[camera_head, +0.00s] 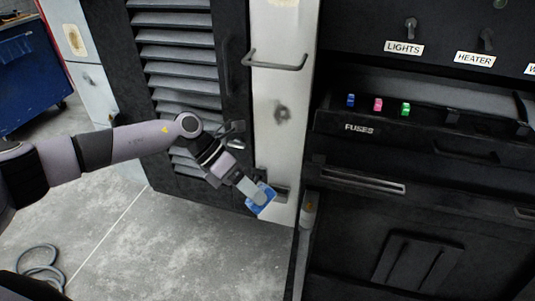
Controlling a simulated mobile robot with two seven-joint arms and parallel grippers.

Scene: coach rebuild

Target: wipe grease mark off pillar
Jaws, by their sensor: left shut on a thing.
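The pale pillar (264,140) stands upright in the middle of the head view, between the louvred panel and the dark console. A dark grey grease mark (282,113) shows on its face, below the handle. My left gripper (260,197) is low at the pillar's foot, below the mark and apart from it. It is shut on a blue cloth or sponge (266,207); I cannot tell which. The blue thing is at or in front of the small dark holder on the lower pillar; contact is unclear. My right gripper is not in view.
A bar handle (276,66) sticks out from the pillar above the mark. The console (400,190) with switches and coloured fuses fills the right. A louvred panel (178,60) stands left of the pillar. A hose (40,262) lies on the floor; a blue cabinet (30,75) stands far left.

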